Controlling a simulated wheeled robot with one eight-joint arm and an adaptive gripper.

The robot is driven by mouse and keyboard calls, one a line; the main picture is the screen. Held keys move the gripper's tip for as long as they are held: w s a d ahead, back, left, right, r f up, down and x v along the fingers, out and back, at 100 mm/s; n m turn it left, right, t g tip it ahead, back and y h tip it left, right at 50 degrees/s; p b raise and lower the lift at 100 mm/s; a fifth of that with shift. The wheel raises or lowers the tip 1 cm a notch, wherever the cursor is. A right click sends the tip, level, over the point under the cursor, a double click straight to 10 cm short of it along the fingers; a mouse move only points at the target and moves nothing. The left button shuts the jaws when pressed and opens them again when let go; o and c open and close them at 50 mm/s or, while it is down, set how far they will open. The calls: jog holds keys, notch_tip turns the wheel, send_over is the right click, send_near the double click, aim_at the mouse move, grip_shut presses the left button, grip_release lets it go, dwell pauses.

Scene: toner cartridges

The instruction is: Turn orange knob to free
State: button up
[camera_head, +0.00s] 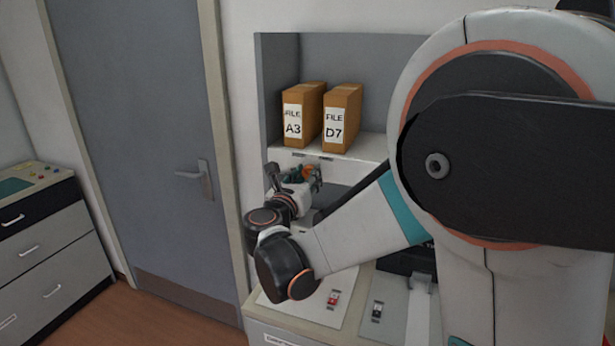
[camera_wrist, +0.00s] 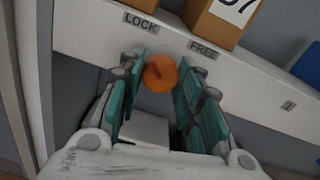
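The orange knob (camera_wrist: 160,73) sits on the front of a white shelf edge (camera_wrist: 90,30), below the LOCK label (camera_wrist: 141,22) and the FREE label (camera_wrist: 203,49). A small dark red mark shows on its face, toward the LOCK side. My gripper (camera_wrist: 161,82) is open, with one teal-padded finger on each side of the knob. I cannot tell whether the pads touch it. In the head view the knob (camera_head: 309,172) is partly hidden by my gripper (camera_head: 297,176).
Two brown file boxes, A3 (camera_head: 304,115) and D7 (camera_head: 341,117), stand on the shelf just above the knob. The grey alcove wall (camera_head: 279,85) is close on the left. A counter (camera_head: 300,304) with small red and black switches lies below my arm.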

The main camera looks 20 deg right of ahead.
jog(key=c, duration=0.3)
jog(key=shift+m, duration=0.4)
jog(key=m+b, duration=0.1)
jog(key=m, duration=0.2)
jog(key=shift+m, duration=0.3)
jog(key=m, duration=0.4)
jog(key=shift+m, duration=0.3)
jog(key=m+b, duration=0.1)
jog(key=m, duration=0.3)
jog(key=shift+m, duration=0.3)
jog(key=shift+m+h, duration=0.3)
jog(key=shift+m, duration=2.1)
jog(key=shift+f, duration=0.1)
jog(key=o, duration=1.1)
jog(key=shift+c, duration=0.2)
